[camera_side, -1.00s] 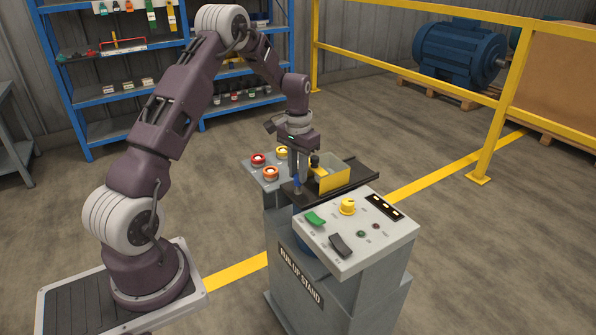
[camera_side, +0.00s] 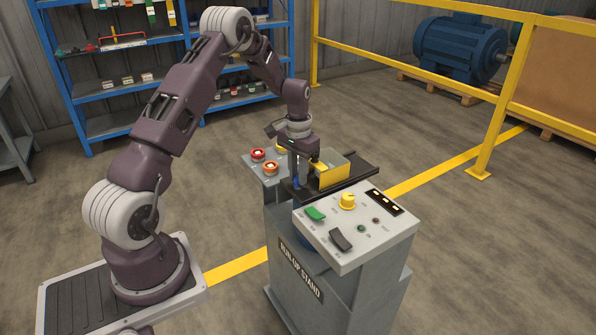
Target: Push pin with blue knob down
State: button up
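The pin with the blue knob (camera_side: 296,183) shows as a small blue spot on the left part of the black plate on top of the stand. My gripper (camera_side: 301,176) points down at the plate, right at or just beside the blue knob. The fingers are small and dark here and overlap the knob and the yellow box behind. I cannot tell whether they touch the knob or how far apart they are. How far the pin stands up is also too small to tell.
A yellow-walled box (camera_side: 333,173) stands on the black plate (camera_side: 362,166) close to the right of my gripper. A panel with red and orange buttons (camera_side: 270,168) lies behind left. A control panel (camera_side: 372,245) with a yellow knob (camera_side: 347,201) and green and black switches is in front.

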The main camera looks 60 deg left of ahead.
jog(key=o, duration=0.5)
jog(key=shift+f, duration=0.1)
notch_tip(320, 180, up, 6)
jog(key=shift+r, duration=0.6)
